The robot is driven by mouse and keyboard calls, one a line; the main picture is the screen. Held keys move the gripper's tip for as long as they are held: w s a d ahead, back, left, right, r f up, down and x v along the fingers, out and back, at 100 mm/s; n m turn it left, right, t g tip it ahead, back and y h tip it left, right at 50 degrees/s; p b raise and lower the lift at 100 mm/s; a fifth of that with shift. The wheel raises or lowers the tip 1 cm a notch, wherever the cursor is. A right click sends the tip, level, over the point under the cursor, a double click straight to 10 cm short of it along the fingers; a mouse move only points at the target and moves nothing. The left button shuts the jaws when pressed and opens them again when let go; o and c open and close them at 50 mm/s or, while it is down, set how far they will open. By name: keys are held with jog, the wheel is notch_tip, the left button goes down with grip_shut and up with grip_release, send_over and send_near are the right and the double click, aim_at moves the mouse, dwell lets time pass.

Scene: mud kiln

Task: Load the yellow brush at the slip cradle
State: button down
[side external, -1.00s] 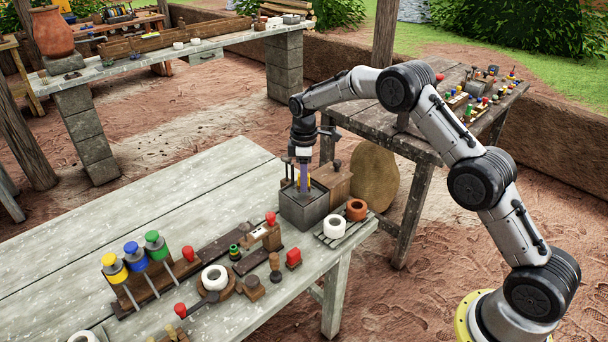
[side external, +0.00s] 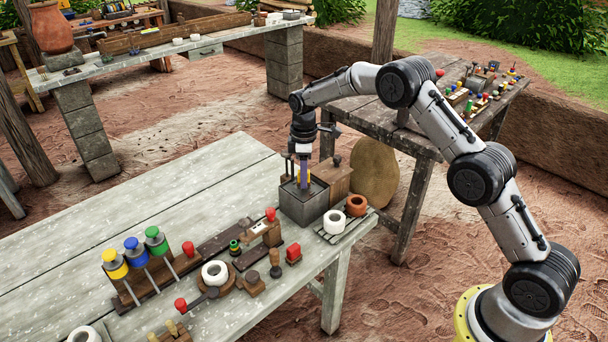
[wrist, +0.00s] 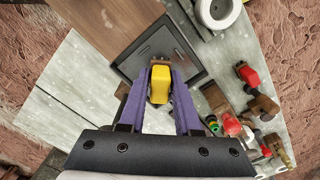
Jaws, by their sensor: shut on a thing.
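The yellow brush (wrist: 160,82) is between the purple fingers of my gripper (wrist: 161,72) in the wrist view; its lower end is hidden. My gripper (side external: 303,181) is shut on it and points down over the grey open-topped box (side external: 304,208), which I take to be the slip cradle. The box shows as a dark tray with a raised rim (wrist: 189,76) in the wrist view. In the side view the fingertips reach to about the box's opening. I cannot tell whether the brush touches the box.
A wooden block (side external: 337,180) stands behind the box. A slatted rack with a white ring (side external: 334,222) and a terracotta ring (side external: 356,205) is to its right. A rack with yellow, blue and green capped pieces (side external: 133,251) stands left. The table's back left is clear.

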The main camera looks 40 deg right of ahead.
jog(key=shift+f, duration=0.6)
dwell(0.8)
jog(key=shift+r, duration=3.55)
jog(key=s+a+f+m, duration=0.2)
jog(key=s+f+m, duration=0.1)
jog(key=s, duration=0.6)
jog(key=s+a+f+m, duration=0.2)
jog(key=s+f+m, duration=0.2)
jog(key=s+m, duration=0.2)
jog(key=s, duration=0.2)
jog(key=shift+s+a, duration=0.25)
jog(key=shift+s, duration=0.15)
